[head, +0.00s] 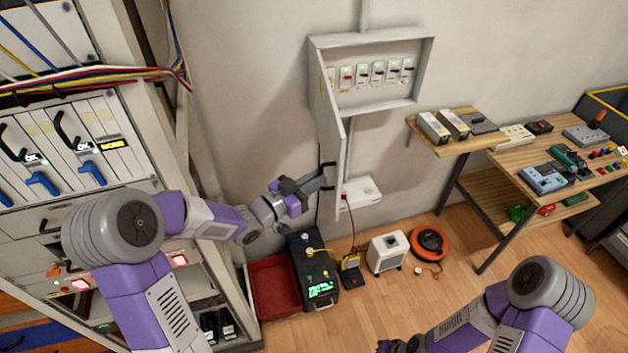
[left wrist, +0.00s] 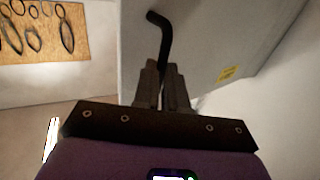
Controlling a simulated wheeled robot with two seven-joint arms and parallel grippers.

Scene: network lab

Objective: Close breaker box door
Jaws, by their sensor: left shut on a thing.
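The grey breaker box (head: 375,103) is on the wall, with a row of breakers (head: 376,73) showing inside. Its door (head: 326,120) stands open, swung out from the box's left side towards me. My left gripper (head: 322,178) is at the door's lower free edge, shut on the black door handle (left wrist: 165,35). In the left wrist view the door panel (left wrist: 215,45) fills the space behind the fingers (left wrist: 163,88). My right gripper (head: 402,346) shows only partly at the bottom edge, away from the box, and its fingers cannot be made out.
A wooden shelf (head: 455,143) with grey devices stands right of the box, beside a workbench (head: 550,160). A white wall unit (head: 360,192) is below the box. A black device (head: 312,270), a red bin (head: 272,285) and a white heater-like unit (head: 388,252) stand on the floor. A server rack is at left.

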